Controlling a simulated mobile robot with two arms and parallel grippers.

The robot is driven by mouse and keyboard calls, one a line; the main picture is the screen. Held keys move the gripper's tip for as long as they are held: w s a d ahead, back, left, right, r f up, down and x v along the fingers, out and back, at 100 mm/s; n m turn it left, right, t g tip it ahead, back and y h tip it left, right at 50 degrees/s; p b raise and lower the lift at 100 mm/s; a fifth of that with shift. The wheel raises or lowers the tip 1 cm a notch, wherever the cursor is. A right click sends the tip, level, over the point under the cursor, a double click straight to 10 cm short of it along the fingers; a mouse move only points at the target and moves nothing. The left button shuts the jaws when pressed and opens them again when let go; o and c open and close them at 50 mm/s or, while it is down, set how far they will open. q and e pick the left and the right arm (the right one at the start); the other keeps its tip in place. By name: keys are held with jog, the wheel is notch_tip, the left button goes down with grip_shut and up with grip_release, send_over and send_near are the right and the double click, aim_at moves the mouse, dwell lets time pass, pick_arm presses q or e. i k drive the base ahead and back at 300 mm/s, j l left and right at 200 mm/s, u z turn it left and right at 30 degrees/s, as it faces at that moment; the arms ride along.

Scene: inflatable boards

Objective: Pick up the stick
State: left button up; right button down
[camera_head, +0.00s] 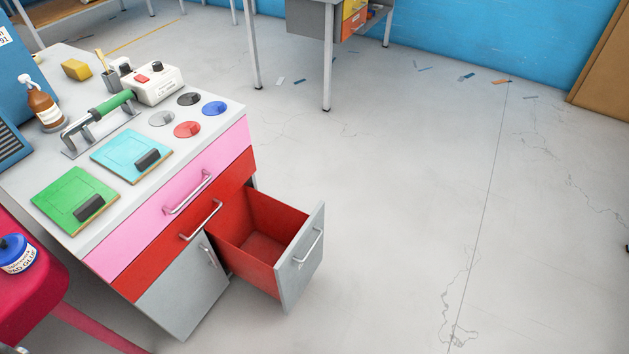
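A stick-like tool with a green handle (112,103) lies across a metal stand (72,152) on the grey worktop of the cabinet at the left. Its green end points toward the white box with a red switch, and its grey end points to the lower left. Neither of my grippers is in view.
Green (68,192) and light blue (120,143) boards with dark blocks, a brown spray bottle (42,108), the white box (158,85) and coloured discs (187,129) surround it. An open, empty red drawer (262,246) juts right.

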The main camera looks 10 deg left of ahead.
aim_at(100, 55)
jog(key=u, duration=3.45)
jog(key=k+l, duration=1.25)
jog(key=l, duration=0.25)
jog(key=k+l, duration=0.15)
jog(key=l, duration=0.3)
jog(key=k+l+u, duration=0.1)
jog(key=l, duration=0.3)
jog(key=k+l, duration=0.2)
jog(key=l, duration=0.25)
jog(key=k+l, duration=0.15)
jog(key=l, duration=0.25)
jog(key=k+l+u, duration=0.1)
jog(key=l, duration=0.3)
jog(key=l+u, duration=0.1)
jog(key=l, duration=1.7)
jog(key=i+l+u, duration=0.1)
jog(key=i+l, duration=1.15)
jog(key=l, duration=0.1)
